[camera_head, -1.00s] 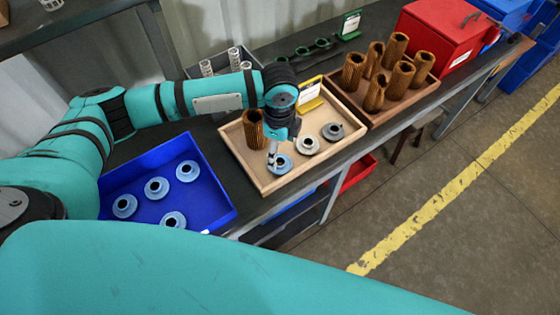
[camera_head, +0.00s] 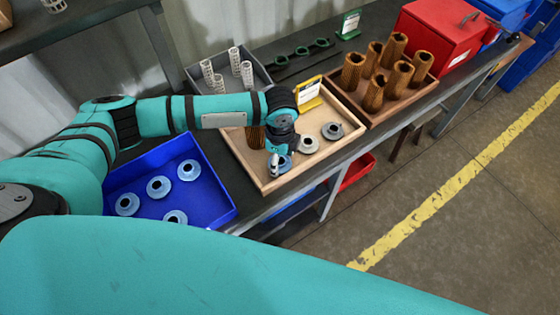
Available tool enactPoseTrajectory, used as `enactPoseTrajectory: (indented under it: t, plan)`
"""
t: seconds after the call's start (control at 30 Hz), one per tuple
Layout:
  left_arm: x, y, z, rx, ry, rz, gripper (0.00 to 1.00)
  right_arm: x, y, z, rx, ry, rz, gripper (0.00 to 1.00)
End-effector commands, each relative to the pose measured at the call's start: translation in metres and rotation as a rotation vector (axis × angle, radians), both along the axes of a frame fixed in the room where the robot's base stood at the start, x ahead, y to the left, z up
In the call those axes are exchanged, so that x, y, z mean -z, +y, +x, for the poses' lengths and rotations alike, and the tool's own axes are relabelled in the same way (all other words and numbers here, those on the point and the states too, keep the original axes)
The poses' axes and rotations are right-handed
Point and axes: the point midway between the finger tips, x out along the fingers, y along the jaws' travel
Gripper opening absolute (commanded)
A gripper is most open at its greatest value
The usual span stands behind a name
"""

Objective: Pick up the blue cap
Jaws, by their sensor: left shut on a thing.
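The blue cap (camera_head: 285,165) is in the light wooden tray (camera_head: 265,185), near its front edge. My left gripper (camera_head: 275,167) comes down from above and is shut on this cap. The gripper hides part of the cap, and I cannot tell whether it is clear of the tray floor. More blue caps, such as this one (camera_head: 158,187), lie apart in the blue bin (camera_head: 205,203) at the left. My right gripper is not in view.
A pale cap (camera_head: 307,144), a grey cap (camera_head: 332,131) and a brown pleated filter (camera_head: 255,136) share the wooden tray. A brown tray (camera_head: 428,88) of several filters stands to the right. A grey bin (camera_head: 262,76) with white mesh tubes is behind.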

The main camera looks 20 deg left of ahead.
Motion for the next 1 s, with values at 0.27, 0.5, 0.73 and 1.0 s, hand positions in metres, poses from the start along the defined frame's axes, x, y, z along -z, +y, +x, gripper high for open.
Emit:
enactPoseTrajectory:
  t: [0.27,0.5,0.73,1.0]
  plan:
    - [-0.003,0.0,0.0,0.0,-0.001,-0.001,0.4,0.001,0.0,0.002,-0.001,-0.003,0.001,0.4]
    - [-0.026,0.0,0.001,0.0,-0.004,-0.002,0.4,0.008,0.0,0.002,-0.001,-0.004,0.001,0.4]
    - [-0.037,-0.023,-0.032,0.006,0.001,-0.003,0.4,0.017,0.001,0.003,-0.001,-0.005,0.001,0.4]
    - [-0.043,-0.059,-0.084,0.006,0.001,-0.004,0.4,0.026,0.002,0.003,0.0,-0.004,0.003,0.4]
